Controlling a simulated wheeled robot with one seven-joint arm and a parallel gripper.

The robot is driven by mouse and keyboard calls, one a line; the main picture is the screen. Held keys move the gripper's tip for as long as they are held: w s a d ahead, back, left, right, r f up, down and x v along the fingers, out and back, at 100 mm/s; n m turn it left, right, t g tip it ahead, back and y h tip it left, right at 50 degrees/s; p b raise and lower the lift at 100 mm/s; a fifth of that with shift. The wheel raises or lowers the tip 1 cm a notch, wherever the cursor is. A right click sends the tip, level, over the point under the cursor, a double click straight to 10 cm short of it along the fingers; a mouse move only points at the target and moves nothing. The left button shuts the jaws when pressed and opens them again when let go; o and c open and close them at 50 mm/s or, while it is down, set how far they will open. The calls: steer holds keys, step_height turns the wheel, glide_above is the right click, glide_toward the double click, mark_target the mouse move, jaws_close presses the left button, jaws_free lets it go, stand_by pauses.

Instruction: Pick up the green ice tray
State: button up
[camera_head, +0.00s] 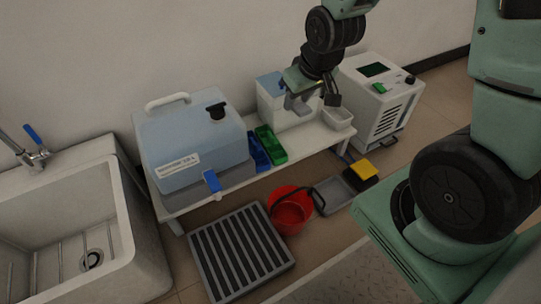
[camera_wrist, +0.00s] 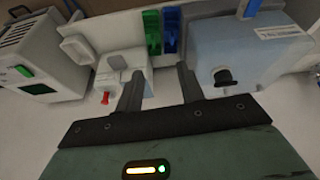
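The green ice tray (camera_head: 270,145) lies on the white bench, beside a blue tray (camera_head: 258,152) on its left. In the wrist view the green tray (camera_wrist: 152,32) is at the top, left of the blue tray (camera_wrist: 171,30), beyond my fingertips. My gripper (camera_head: 309,99) is above the bench, to the right of and higher than the green tray, near the white box. In the wrist view my gripper (camera_wrist: 160,80) has its two fingers apart with nothing between them.
A large blue container (camera_head: 195,140) stands left of the trays. A white box (camera_head: 268,98) stands behind them. A small white tub (camera_head: 337,118) is at the bench's right, near a white machine (camera_head: 382,95). A red bucket (camera_head: 290,211) is on the floor in front.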

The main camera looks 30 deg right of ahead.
mark_target(272, 137)
steer(key=w+d+f+t, duration=0.15)
steer(key=w+f, duration=0.25)
steer(key=f, duration=0.4)
steer(key=w+f+t, duration=0.3)
steer(key=w+f, duration=0.1)
steer(key=f, duration=0.4)
steer(key=s+f+m+t+h, duration=0.1)
steer(key=s+f+m+t, duration=0.1)
steer(key=s+f+t, duration=0.45)
steer(key=shift+g, duration=0.9)
steer(key=b+x, duration=0.2)
steer(key=x, duration=0.3)
steer(key=b+x, duration=0.2)
steer(key=x, duration=0.3)
steer(key=b+x, duration=0.2)
steer(key=x, duration=0.3)
steer(key=shift+s+d+f, duration=0.2)
steer(key=shift+d+f, duration=0.2)
steer(key=w+f+b, duration=0.2)
steer(key=w+b, duration=0.1)
steer(key=shift+w+f, duration=0.15)
steer(key=shift+f, duration=0.05)
steer(key=shift+w+f+b, duration=0.1)
steer(key=shift+w+b, duration=0.25)
steer(key=shift+w, duration=0.15)
jaws_close()
